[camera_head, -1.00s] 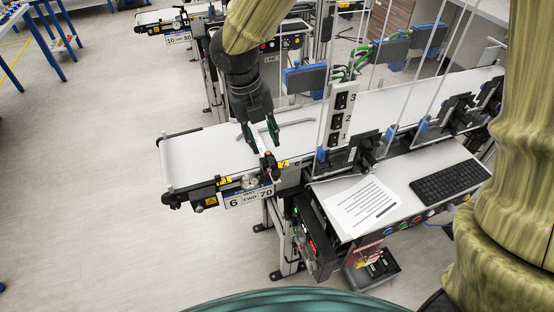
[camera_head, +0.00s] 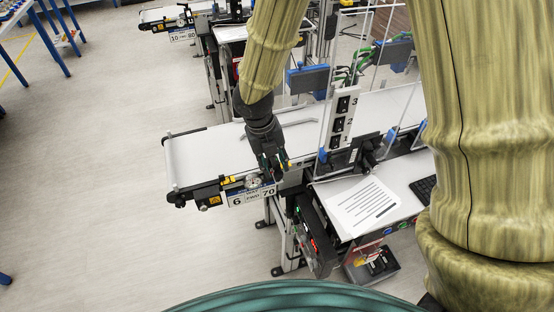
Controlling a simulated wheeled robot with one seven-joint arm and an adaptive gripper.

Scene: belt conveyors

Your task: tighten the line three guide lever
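My gripper (camera_head: 273,168) points down at the front edge of the near conveyor (camera_head: 215,153), just right of the dial and sign. Its dark, green-marked fingers cover the spot of the small guide lever with the orange-red top, which is hidden now. Whether the fingers touch or surround the lever, and how far apart they are, I cannot tell. A round dial (camera_head: 254,183) sits above the sign reading 6 FWD 70 (camera_head: 251,196).
A switch post numbered 1 to 3 (camera_head: 341,118) and clear guard panels stand right of my gripper. A side table holds a printed sheet (camera_head: 366,207) and a keyboard (camera_head: 424,190). Another conveyor (camera_head: 165,15) stands behind.

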